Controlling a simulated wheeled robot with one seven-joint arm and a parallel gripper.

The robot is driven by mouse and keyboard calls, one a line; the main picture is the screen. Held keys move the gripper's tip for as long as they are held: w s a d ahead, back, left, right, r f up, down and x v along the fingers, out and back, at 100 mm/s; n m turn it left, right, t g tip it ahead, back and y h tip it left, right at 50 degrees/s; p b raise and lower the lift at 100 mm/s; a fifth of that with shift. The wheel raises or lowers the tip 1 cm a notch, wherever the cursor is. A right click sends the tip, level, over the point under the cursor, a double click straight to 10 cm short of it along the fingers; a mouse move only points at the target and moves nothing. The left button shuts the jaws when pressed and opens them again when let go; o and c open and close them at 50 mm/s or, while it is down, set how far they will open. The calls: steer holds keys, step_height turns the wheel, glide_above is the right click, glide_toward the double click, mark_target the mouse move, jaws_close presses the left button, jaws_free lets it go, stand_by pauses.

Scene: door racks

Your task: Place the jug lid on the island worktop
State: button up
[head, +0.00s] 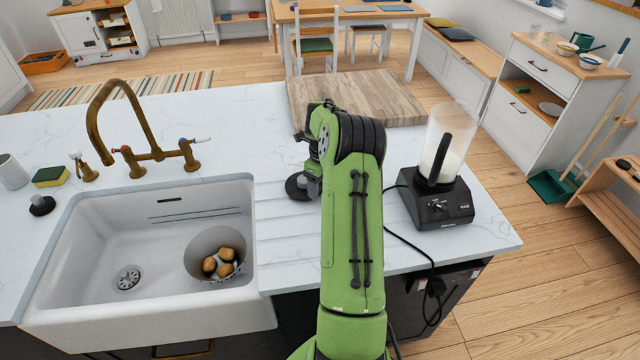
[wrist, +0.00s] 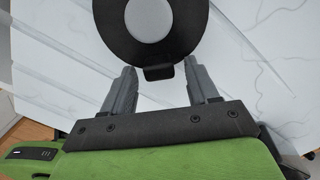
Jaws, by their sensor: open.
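The jug lid (head: 297,188) is a black disc at the worktop's drainer grooves, right of the sink, partly hidden by my arm. In the wrist view the lid (wrist: 187,32) shows a pale round centre and a small black tab. My gripper (wrist: 160,80) is open, one finger on each side of the tab, with gaps visible. The lid looks flat on the white island worktop (head: 225,130), with no grip on it. The blender jug (head: 458,128) stands uncovered on its black base.
A wooden board (head: 375,97) lies on the worktop behind my arm. The sink (head: 100,235) holds a colander (head: 214,241) with potatoes. A brass tap (head: 135,155) stands behind the sink. A black cord (head: 408,240) runs from the blender base over the front edge.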

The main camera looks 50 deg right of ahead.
step_height(320, 180, up, 12)
steer(key=p, duration=0.1)
steer(key=a+r+n+h, duration=0.2)
steer(key=a+r+n, duration=0.8)
steer(key=a, duration=0.3)
steer(key=s+a+r+n+t, duration=0.2)
steer(key=s+a+n, duration=0.3)
steer(key=a+n, duration=0.35)
steer(key=s+a+r+n+t, duration=0.1)
steer(key=s+a+r+n, duration=0.2)
steer(key=s+a+n, duration=0.35)
steer(key=s+a+f+n+t+y, duration=0.1)
steer(key=s+a+f+n+y, duration=0.1)
steer(key=s+a+f+n, duration=0.2)
steer(key=s+a+n, duration=0.3)
steer(key=a+n, duration=0.1)
steer(key=n, duration=0.2)
steer(key=shift+s+a+f+t, duration=0.2)
steer(key=shift+s+a+t, duration=0.1)
steer(key=shift+s+t, duration=0.1)
